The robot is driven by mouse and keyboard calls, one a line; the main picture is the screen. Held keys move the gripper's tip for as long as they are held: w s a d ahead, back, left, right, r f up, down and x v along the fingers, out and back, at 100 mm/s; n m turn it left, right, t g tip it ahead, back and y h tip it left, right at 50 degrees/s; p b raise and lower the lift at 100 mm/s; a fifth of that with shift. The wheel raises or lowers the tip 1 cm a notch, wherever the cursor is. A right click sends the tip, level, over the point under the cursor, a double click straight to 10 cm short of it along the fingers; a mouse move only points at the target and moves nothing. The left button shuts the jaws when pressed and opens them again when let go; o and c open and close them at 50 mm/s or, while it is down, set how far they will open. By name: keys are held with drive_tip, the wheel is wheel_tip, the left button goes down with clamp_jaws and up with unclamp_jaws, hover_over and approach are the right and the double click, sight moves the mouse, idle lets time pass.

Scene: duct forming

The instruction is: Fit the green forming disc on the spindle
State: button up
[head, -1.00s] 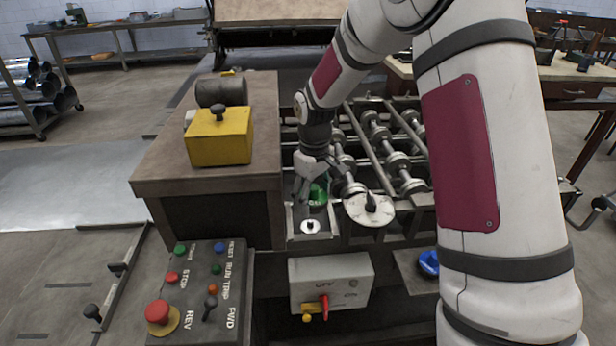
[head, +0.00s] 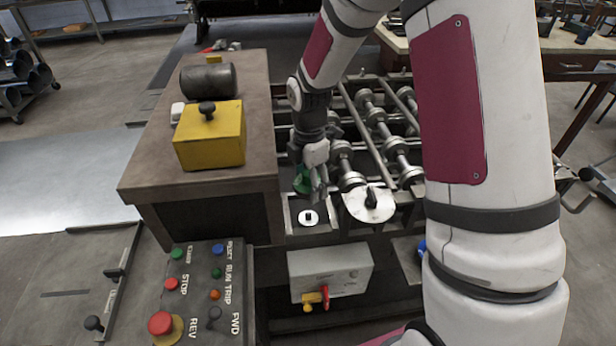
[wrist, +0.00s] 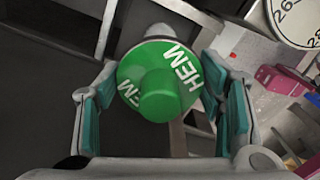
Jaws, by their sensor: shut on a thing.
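The green forming disc (wrist: 148,62) has white HEM lettering and a round green hub facing the wrist camera. My gripper (wrist: 160,112) has its teal-padded fingers on both sides of the disc and is shut on it. In the head view my gripper (head: 316,182) hangs over the left end of the roller machine, partly covering the green disc (head: 301,181). Just in front and below is a small white round plate (head: 302,219) with a dark square centre; I cannot tell for sure that this is the spindle. The disc appears apart from it.
A white dial plate (head: 358,207) with a dark knob is close on the right; rollers (head: 396,145) lie behind. A wooden-topped cabinet (head: 150,170) with a yellow box (head: 209,145) stands left. A grey switch box (head: 345,267) and button panel (head: 195,262) are in front.

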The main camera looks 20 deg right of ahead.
sight(307, 213)
drive_tip(key=shift+f+b, duration=1.4)
drive_tip(key=shift+f, duration=2.35)
drive_tip(key=shift+f, duration=0.7)
drive_tip(key=shift+f, duration=0.25)
drive_tip(key=shift+f, duration=0.15)
drive_tip(key=shift+s+f+b, duration=0.1)
drive_tip(key=shift+f+b, duration=0.2)
drive_tip(key=shift+c, duration=0.8)
drive_tip(key=shift+r, duration=0.1)
drive_tip(key=shift+w+a+r, duration=0.1)
drive_tip(key=shift+w+r, duration=0.3)
drive_tip(key=shift+r, duration=0.15)
drive_tip(key=shift+c, duration=0.7)
drive_tip(key=shift+r+p, duration=0.15)
drive_tip(key=shift+p, duration=0.2)
drive_tip(key=shift+c, duration=0.2)
drive_tip(key=shift+s, duration=0.35)
